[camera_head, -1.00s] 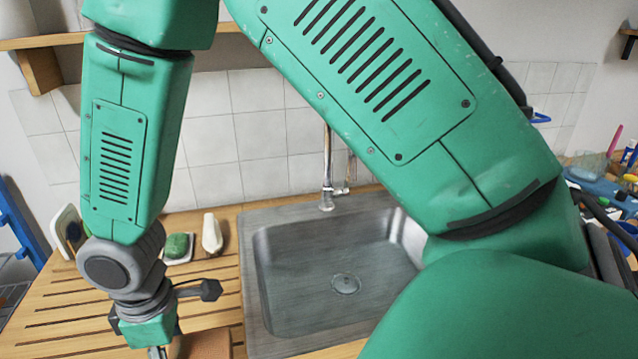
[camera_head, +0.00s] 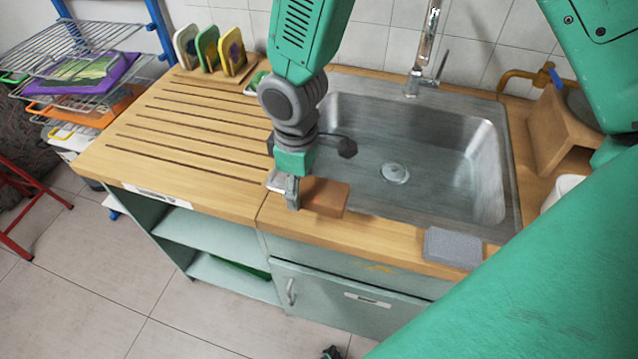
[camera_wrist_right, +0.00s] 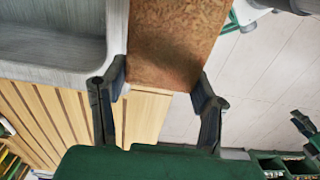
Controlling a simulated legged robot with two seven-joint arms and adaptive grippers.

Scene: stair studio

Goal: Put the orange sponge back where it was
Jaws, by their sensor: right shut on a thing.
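The orange sponge (camera_head: 325,198) is a brownish-orange block. In the head view it is at the front rim of the sink (camera_head: 510,190), beside the grooved drainboard (camera_head: 165,135). My right gripper (camera_head: 291,193) is shut on its left end. In the right wrist view the sponge (camera_wrist_right: 172,40) sits between the two dark fingers of my right gripper (camera_wrist_right: 160,78) and extends away from them. I cannot tell whether the sponge touches the counter.
A grey sponge (camera_head: 453,246) lies on the front counter strip to the right. Several upright coloured pads (camera_head: 207,47) stand at the back of the drainboard. The tap (camera_head: 420,70) rises behind the sink. A wire rack (camera_head: 70,70) stands at left. The drainboard's middle is clear.

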